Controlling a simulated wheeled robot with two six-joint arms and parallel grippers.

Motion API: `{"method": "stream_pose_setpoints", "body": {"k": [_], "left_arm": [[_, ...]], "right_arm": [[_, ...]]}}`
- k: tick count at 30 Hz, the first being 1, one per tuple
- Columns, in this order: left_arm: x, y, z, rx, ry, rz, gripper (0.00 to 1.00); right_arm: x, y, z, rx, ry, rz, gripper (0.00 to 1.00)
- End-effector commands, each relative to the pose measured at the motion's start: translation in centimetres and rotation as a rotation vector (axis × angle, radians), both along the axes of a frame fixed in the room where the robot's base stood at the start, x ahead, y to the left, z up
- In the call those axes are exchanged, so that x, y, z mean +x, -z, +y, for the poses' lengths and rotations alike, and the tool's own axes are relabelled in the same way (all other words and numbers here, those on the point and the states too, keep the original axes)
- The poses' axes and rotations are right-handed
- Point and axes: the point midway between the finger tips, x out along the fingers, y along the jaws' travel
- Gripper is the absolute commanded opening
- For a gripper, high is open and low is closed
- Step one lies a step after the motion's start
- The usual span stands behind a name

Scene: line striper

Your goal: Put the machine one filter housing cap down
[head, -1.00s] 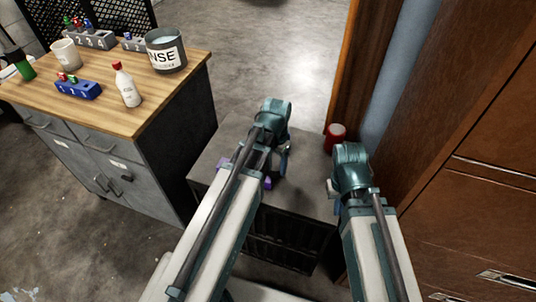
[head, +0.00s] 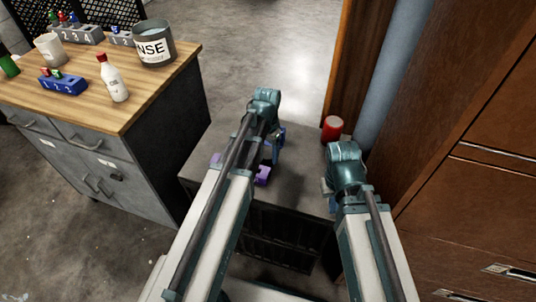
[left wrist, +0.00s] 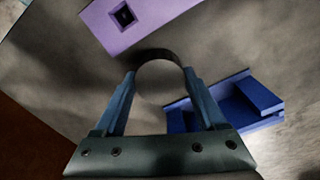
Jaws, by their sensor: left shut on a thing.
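A purple block (left wrist: 135,18) with a square hole lies beyond the cap in the left wrist view. A blue open holder (left wrist: 232,105) lies to its right. My right gripper (head: 329,190) is near the cabinet's right side; its fingers are not clear.
A red cylinder (head: 333,127) stands at the low cabinet's (head: 305,155) back right. Brown drawers (head: 480,190) stand close at right.

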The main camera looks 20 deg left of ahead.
Motion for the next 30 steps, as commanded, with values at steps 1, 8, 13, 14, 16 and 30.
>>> {"method": "stream_pose_setpoints", "body": {"k": [1, 8, 13, 14, 16, 30], "left_arm": [[0.0, -0.1, 0.0, 0.000, 0.000, 0.000, 0.06], [0.0, 0.3, 0.0, 0.000, 0.000, 0.000, 0.76], [0.0, 0.2, 0.0, 0.000, 0.000, 0.000, 1.00], [0.0, 0.2, 0.0, 0.000, 0.000, 0.000, 1.00], [0.0, 0.2, 0.0, 0.000, 0.000, 0.000, 1.00], [0.0, -2.0, 0.0, 0.000, 0.000, 0.000, 1.00]], "right_arm": [[0.0, -0.1, 0.0, 0.000, 0.000, 0.000, 0.00], [0.0, 0.3, 0.0, 0.000, 0.000, 0.000, 0.00], [0.0, 0.2, 0.0, 0.000, 0.000, 0.000, 0.00], [0.0, 0.2, 0.0, 0.000, 0.000, 0.000, 0.00], [0.0, 0.2, 0.0, 0.000, 0.000, 0.000, 0.00], [0.0, -2.0, 0.0, 0.000, 0.000, 0.000, 0.00]]}}
